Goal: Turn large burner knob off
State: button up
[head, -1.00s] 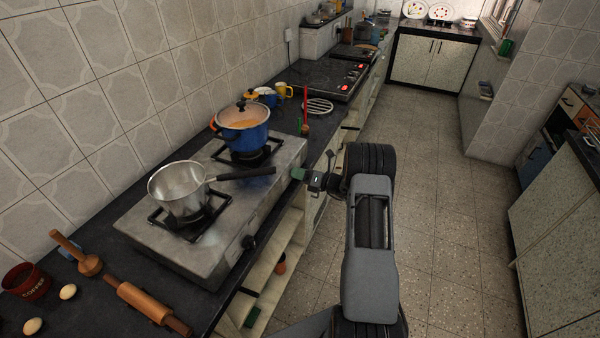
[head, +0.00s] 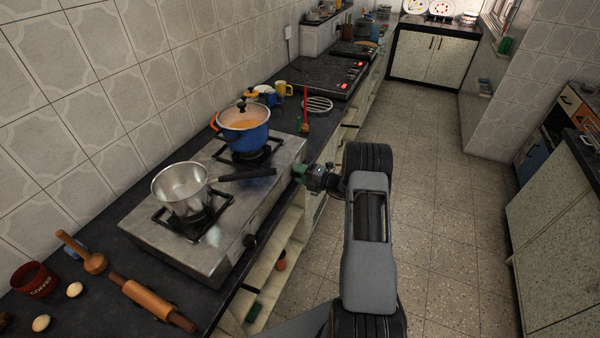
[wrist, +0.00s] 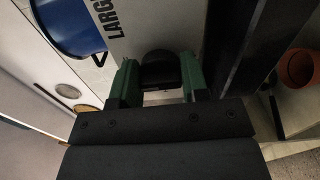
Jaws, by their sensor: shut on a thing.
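The stove (head: 215,205) is a steel two-burner unit on the dark counter. In the wrist view its front (wrist: 165,25) carries black lettering, partly cut off, reading "LARG". The large burner knob (wrist: 158,72) is black and sits between the two green fingers of my gripper (wrist: 158,80). The gripper is shut on it, with a finger at each side. In the head view my gripper (head: 300,172) is at the stove's front side near the blue pot, and hides this knob. The knob's exact angle is hard to tell.
A blue pot (head: 243,135) stands on the far burner. A steel saucepan (head: 180,190) stands on the near burner, its dark handle reaching toward my gripper. A second black knob (head: 249,240) is nearer on the stove front. The floor (head: 440,240) at right is clear.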

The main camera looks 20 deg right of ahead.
jog(key=shift+m, duration=0.3)
dwell(0.4)
jog(key=o, duration=0.9)
jog(key=shift+s+d, duration=0.1)
jog(key=b+v, duration=0.2)
jog(key=v, duration=1.1)
jog(key=shift+s+d, duration=0.2)
jog(key=shift+s, duration=0.05)
